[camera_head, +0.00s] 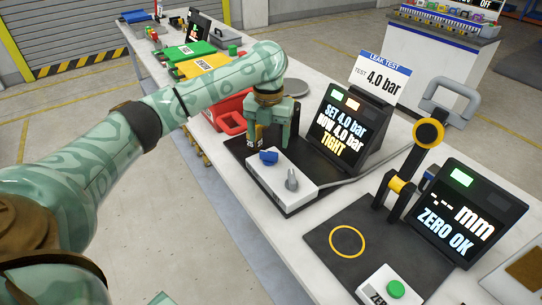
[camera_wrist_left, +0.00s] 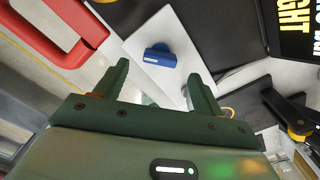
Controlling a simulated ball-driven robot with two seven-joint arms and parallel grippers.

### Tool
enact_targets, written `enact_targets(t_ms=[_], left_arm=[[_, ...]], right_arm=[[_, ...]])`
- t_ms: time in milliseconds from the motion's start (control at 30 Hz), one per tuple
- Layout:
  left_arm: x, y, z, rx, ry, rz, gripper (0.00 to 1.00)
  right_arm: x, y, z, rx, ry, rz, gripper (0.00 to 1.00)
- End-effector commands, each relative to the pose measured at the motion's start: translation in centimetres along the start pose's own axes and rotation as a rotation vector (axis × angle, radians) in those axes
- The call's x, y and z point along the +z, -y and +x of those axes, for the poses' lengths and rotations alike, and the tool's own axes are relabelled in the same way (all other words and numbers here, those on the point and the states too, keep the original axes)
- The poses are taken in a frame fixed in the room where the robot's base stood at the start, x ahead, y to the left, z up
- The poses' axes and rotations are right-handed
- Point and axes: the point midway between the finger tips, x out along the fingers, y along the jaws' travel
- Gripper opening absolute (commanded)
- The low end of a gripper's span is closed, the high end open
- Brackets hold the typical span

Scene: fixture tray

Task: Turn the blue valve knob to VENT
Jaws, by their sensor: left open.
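The blue valve knob (camera_head: 268,157) sits on the back end of a white box (camera_head: 283,205), beside a grey knob (camera_head: 292,181). My left gripper (camera_head: 271,138) is open and empty, pointing down above and just behind the blue knob. In the left wrist view the blue knob (camera_wrist_left: 160,57) shows ahead between the open fingers (camera_wrist_left: 158,78), apart from both. Any VENT marking is too small or hidden to read. The leak test display (camera_head: 341,127) reads "SET 4.0 bar, NOW 4.0 bar, TIGHT". My right gripper is not in view.
A card (camera_head: 380,78) reading "LEAK TEST, TEST 4.0 bar" stands behind the display. A red case (camera_head: 231,112) lies left of the gripper. A lever stand (camera_head: 402,187), a "ZERO OK" display (camera_head: 455,213) and a green button (camera_head: 396,288) are at right.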

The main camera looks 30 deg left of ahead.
Motion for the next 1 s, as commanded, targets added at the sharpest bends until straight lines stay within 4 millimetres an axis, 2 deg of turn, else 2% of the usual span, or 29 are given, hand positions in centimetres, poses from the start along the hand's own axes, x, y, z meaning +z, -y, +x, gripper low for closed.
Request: enact_targets(t_ms=[33, 200, 367, 633, 667, 800, 1000], left_arm=[[0.0, 0.0, 1.8, 0.001, -0.004, -0.001, 0.69], [0.0, 0.0, 4.2, -0.001, -0.001, 0.0, 0.69], [0.0, 0.0, 5.0, 0.0, 0.001, -0.001, 0.69], [0.0, 0.0, 5.0, -0.001, 0.002, -0.001, 0.69], [0.0, 0.0, 5.0, -0.001, 0.002, -0.001, 0.64], [0.0, 0.0, 5.0, -0.001, 0.002, -0.001, 0.25], [0.0, 0.0, 4.9, 0.0, 0.002, -0.005, 0.24]], right_arm=[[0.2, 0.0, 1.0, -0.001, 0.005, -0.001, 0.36], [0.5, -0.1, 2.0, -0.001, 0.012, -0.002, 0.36], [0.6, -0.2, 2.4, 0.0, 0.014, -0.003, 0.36], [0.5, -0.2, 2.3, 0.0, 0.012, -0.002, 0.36], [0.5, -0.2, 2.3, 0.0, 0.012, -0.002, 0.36], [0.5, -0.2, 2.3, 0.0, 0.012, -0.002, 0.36], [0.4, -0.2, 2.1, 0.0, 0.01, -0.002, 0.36]])
